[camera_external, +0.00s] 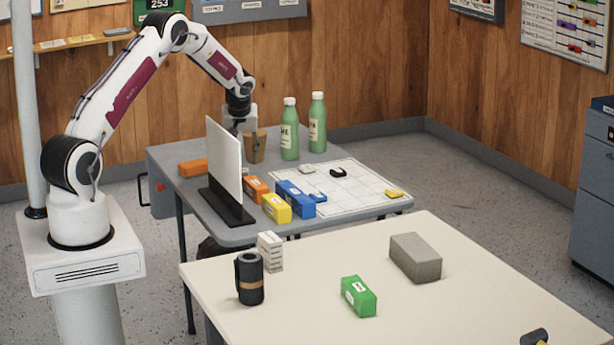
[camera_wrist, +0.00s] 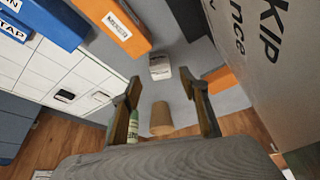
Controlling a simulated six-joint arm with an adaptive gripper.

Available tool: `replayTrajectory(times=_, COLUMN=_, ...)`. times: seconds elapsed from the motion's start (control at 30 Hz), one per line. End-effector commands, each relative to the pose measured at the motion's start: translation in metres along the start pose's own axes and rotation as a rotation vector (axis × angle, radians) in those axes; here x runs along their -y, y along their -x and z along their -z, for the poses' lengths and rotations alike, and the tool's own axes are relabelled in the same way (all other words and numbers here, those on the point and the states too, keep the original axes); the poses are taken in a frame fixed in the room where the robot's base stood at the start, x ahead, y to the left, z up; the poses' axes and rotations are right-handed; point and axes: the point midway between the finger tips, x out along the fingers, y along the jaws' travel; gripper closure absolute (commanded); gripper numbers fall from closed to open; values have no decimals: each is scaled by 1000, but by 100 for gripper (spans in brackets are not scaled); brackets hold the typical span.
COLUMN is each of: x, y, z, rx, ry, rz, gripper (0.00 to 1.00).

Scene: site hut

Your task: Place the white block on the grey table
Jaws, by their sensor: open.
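A small white block (camera_wrist: 160,66) with a dark label shows in the wrist view, on the grey table (camera_wrist: 172,88). It is between an orange labelled block and the upright panel. My gripper (camera_wrist: 160,80) is open, its two fingers apart, with the white block just beyond the tips and roughly between them. I cannot tell whether the block touches a finger. In the external view my gripper (camera_external: 238,126) is low over the grey table (camera_external: 170,152), partly behind the panel, and this block is hidden. Another white, striped block (camera_external: 270,251) stands on the cream table.
The upright panel (camera_external: 224,165) stands close to my gripper. A brown cup (camera_external: 255,147) and green bottles (camera_external: 289,130) are near. Orange (camera_external: 256,189), yellow (camera_external: 276,208) and blue blocks (camera_external: 295,199) line the front. The cream table (camera_external: 430,310) holds green and grey blocks and a dark canister.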

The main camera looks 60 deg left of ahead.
Motion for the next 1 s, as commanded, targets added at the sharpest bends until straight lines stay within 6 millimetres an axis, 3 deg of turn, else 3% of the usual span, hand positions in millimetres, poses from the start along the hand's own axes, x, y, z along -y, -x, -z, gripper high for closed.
replayTrajectory(times=0.27, x=0, y=1, z=0, rx=0, ry=-2, rz=-1, gripper=56)
replayTrajectory(times=0.47, x=-4, y=15, z=-2, rx=-2, ry=-17, rz=-8, gripper=56)
replayTrajectory(times=0.67, x=-11, y=47, z=-7, rx=-5, ry=-57, rz=-24, gripper=56)
replayTrajectory(times=1.0, x=-22, y=130, z=-31, rx=-11, ry=-170, rz=-69, gripper=56)
